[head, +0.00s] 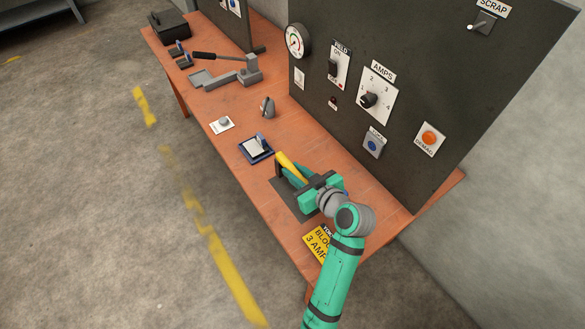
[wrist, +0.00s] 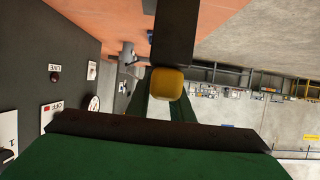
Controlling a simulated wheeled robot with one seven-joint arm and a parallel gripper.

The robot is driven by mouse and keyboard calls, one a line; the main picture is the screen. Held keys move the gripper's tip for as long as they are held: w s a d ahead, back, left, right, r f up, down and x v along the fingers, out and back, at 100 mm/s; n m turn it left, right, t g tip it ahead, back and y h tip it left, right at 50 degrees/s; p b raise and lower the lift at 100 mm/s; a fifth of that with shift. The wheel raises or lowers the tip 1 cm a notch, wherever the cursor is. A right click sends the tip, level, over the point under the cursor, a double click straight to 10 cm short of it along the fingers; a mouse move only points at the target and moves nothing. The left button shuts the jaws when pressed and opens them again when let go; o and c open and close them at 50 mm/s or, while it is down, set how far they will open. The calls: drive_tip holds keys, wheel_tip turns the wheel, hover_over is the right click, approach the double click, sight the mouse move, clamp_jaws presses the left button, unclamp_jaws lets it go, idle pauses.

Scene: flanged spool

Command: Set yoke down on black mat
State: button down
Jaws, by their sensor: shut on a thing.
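The yoke (head: 289,163) shows as a yellow bar at the front of my green gripper (head: 300,178) in the head view. My gripper is shut on it. In the wrist view the yoke's yellow end (wrist: 167,83) shows close up, beside a dark bar that runs to the top edge. The black mat (head: 286,199) lies on the orange bench, partly hidden under my gripper. The yoke is over or near the mat's far side; I cannot tell whether it touches the mat.
A blue-edged tray-like device (head: 255,149) stands just beyond the mat. A yellow sign (head: 318,241) lies at the near end of the bench. The dark control panel (head: 400,110) rises along the right side. A long-handled lever tool (head: 232,72) stands farther back.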

drive_tip(key=shift+w+d+f, duration=0.1)
drive_tip(key=shift+w+f, duration=0.35)
wheel_tip(320, 180, down, 2)
drive_tip(key=shift+d+f, duration=0.1)
drive_tip(key=shift+d, duration=0.05)
drive_tip(key=shift+a+f, duration=0.3)
drive_tip(key=shift+f, duration=0.1)
drive_tip(key=shift+d+f, duration=0.1)
drive_tip(key=c, duration=1.6)
unclamp_jaws()
drive_tip(key=shift+f, duration=0.1)
drive_tip(key=shift+o, duration=0.2)
drive_tip(key=shift+d, duration=0.1)
